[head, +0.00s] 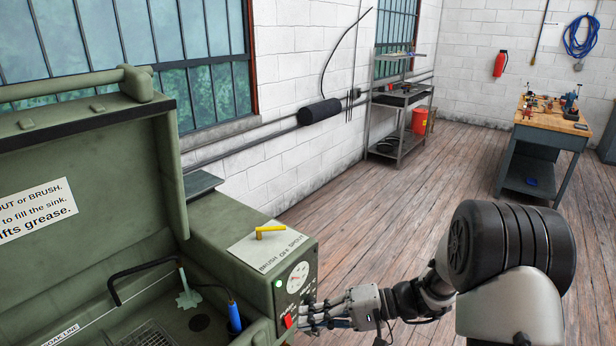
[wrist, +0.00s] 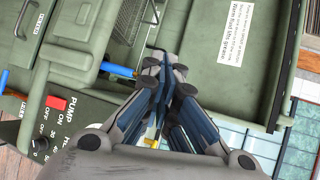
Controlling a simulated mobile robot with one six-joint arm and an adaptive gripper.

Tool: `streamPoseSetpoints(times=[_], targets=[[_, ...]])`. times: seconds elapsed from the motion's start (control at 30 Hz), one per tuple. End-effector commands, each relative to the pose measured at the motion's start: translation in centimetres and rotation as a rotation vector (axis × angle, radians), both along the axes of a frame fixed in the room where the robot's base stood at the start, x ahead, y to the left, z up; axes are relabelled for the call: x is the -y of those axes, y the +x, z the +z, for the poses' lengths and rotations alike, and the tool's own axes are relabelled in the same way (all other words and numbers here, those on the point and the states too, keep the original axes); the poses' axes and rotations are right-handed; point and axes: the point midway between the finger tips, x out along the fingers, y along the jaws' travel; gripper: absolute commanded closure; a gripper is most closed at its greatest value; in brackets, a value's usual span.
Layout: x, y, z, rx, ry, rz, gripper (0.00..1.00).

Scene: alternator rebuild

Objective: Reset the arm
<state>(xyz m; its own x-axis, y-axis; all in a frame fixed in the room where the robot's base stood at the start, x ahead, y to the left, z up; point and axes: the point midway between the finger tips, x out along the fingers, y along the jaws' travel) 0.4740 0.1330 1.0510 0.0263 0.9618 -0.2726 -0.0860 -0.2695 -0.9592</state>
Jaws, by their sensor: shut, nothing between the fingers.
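My gripper (head: 318,314) is at the front of the green parts washer's control box, close to the red switch (head: 288,321). In the wrist view my gripper (wrist: 166,62) is shut with its fingertips together and nothing between them. The red pump switch (wrist: 56,102) shows at the left of that view, apart from the fingers. My arm reaches in from the lower right in the head view. I cannot tell from the head view whether the fingertips touch the panel.
The washer (head: 80,130) has its lid raised, with a sink, a hose and a blue-handled brush (head: 234,318) inside. A yellow lever (head: 270,231) sits on the control box. A workbench (head: 545,125) and a shelf (head: 402,125) stand farther back. The floor between is clear.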

Motion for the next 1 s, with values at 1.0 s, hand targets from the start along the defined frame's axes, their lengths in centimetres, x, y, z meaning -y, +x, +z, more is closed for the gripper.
streamPoseSetpoints(times=[1.0], targets=[[12.5, -23.1, 12.5, 0.346, -1.261, -0.133, 1.00]])
